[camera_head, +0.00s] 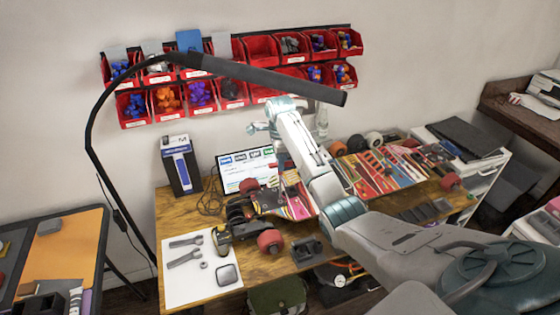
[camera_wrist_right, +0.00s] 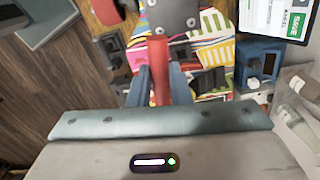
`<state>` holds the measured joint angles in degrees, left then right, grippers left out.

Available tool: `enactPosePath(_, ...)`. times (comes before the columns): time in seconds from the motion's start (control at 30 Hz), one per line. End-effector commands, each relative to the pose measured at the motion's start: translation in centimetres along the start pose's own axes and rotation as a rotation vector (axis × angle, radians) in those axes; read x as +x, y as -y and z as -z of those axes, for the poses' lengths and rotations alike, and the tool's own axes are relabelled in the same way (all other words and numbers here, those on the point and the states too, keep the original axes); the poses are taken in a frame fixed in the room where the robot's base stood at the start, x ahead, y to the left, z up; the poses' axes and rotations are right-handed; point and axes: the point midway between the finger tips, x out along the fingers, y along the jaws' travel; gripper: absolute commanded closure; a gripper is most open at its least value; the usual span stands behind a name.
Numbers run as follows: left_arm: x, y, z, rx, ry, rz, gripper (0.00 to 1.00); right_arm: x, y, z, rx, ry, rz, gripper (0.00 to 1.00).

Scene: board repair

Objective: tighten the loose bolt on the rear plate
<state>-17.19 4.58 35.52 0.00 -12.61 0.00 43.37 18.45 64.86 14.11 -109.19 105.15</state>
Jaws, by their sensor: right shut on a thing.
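My right gripper (camera_wrist_right: 159,88) is shut on a red-handled tool (camera_wrist_right: 159,62) in the right wrist view. The tool's upper end reaches toward a grey metal plate (camera_wrist_right: 172,12) with several bolts; I cannot tell whether its tip touches a bolt or which bolt is loose. The plate lies on a board with bright stripes (camera_wrist_right: 213,22). In the head view the right arm reaches over the striped board (camera_head: 298,208), with the gripper end pointing down; its fingertips are too small to make out. The board's red wheel (camera_head: 270,241) is at the front. My left gripper is out of view.
A white mat (camera_head: 190,290) with wrenches lies at the workbench's front left. A black lamp arm (camera_head: 270,76) arches above. Red bins (camera_head: 260,50) hang on the wall. A black and blue box (camera_head: 181,165) and a screen (camera_head: 240,160) stand behind the board.

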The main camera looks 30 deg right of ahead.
Motion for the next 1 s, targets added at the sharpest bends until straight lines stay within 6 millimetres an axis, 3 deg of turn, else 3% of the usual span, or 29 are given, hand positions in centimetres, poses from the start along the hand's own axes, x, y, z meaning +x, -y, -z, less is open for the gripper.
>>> enactPosePath(1.0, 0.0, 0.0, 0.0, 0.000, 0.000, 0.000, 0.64, 2.0, 0.0, 0.0, 0.002, 0.000, 0.000, 1.00)
